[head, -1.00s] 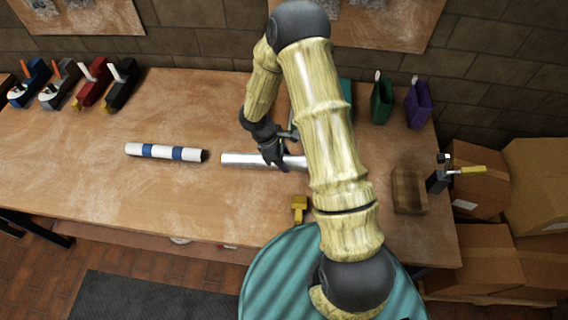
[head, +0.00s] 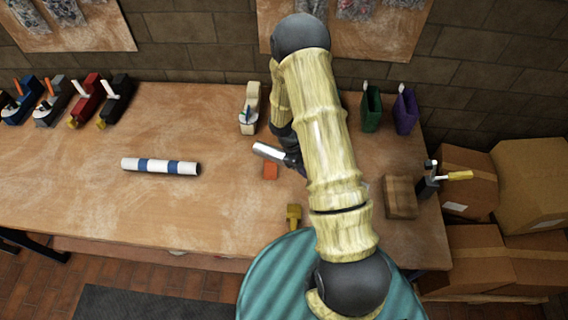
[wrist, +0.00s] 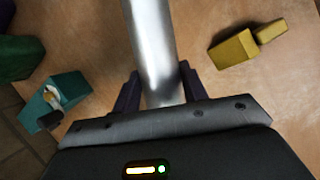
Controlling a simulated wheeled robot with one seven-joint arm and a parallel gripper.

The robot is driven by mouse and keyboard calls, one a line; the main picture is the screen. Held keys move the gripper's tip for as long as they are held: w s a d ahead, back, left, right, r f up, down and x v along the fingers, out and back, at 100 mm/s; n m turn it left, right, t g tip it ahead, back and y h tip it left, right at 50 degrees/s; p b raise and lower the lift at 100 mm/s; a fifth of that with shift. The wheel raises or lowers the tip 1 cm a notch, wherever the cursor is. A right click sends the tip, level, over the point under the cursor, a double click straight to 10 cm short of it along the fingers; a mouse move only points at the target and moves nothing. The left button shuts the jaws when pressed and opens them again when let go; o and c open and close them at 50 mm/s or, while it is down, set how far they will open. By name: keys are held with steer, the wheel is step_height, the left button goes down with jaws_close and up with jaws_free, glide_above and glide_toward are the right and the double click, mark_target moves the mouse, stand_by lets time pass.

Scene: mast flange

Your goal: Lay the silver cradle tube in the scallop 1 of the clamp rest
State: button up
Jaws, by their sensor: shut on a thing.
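The silver cradle tube (head: 268,151) is held in my gripper (head: 291,161), off the table; its near part is hidden by my arm in the head view. In the wrist view the tube (wrist: 155,50) runs up out of the picture from between the two dark fingers of my gripper (wrist: 160,90), which are shut on it. A brown wooden block (head: 400,197) stands at the table's right end, beside a dark clamp (head: 430,184) with a yellow handle. I cannot make out scallops or tell for sure which thing is the clamp rest.
A blue-and-white banded tube (head: 160,166) lies on the table at left. Green (head: 371,108) and purple (head: 405,111) holders stand at the back right.

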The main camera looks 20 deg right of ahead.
steer(key=s+d+r+m+g+p, duration=0.1)
steer(key=s+d+m+p, duration=0.3)
steer(key=d, duration=1)
steer(key=s+d+r+m+g+p, duration=0.2)
steer(key=s+d+m+p, duration=0.3)
steer(key=s+d+m, duration=0.5)
steer(key=s+d+g, duration=0.1)
steer(key=d, duration=0.4)
steer(key=shift+d+m+y, duration=0.25)
steer(key=shift+m+y, duration=0.05)
steer(key=shift+y, duration=0.1)
